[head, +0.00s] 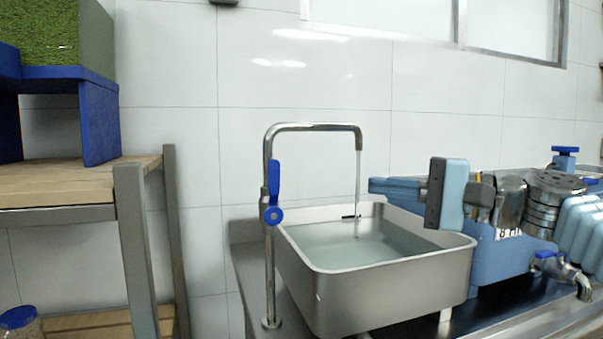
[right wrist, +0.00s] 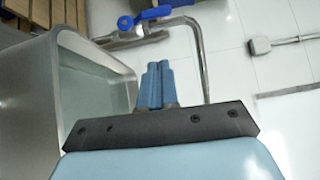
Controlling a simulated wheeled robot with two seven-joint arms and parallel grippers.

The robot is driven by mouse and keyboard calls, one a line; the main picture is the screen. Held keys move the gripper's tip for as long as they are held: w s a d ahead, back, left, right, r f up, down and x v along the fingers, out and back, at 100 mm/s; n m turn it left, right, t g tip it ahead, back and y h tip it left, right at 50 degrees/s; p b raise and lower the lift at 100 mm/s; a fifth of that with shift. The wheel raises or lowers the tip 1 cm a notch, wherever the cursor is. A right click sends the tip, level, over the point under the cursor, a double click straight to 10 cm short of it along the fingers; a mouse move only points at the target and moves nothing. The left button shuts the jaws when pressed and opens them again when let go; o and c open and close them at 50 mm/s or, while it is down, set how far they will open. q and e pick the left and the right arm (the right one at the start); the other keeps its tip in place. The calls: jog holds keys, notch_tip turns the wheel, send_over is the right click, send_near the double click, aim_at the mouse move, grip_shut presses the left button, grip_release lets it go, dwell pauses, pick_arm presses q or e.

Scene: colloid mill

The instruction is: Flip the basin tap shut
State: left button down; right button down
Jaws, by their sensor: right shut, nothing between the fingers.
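The basin tap (head: 267,150) is a tall bent steel pipe at the left side of the basin. Its blue lever (head: 274,182) stands upright along the pipe, and a thin stream of water (head: 358,180) falls from the spout. The lever also shows at the top of the right wrist view (right wrist: 146,18). The steel basin (head: 395,278) holds water. My right gripper (head: 376,186) is shut and empty, its blue fingers pointing left over the basin's right part, apart from the lever. In the right wrist view the closed fingers (right wrist: 156,72) point toward the tap. My left gripper is not in view.
A blue machine (head: 505,255) with a small steel tap and blue handle (head: 547,262) stands right of the basin. A wooden shelf with metal posts (head: 135,240) stands at the left. The tiled wall is behind. The space between shelf and tap is clear.

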aim_at(274, 177)
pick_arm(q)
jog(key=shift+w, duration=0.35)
pick_arm(e)
jog(key=shift+w, duration=0.25)
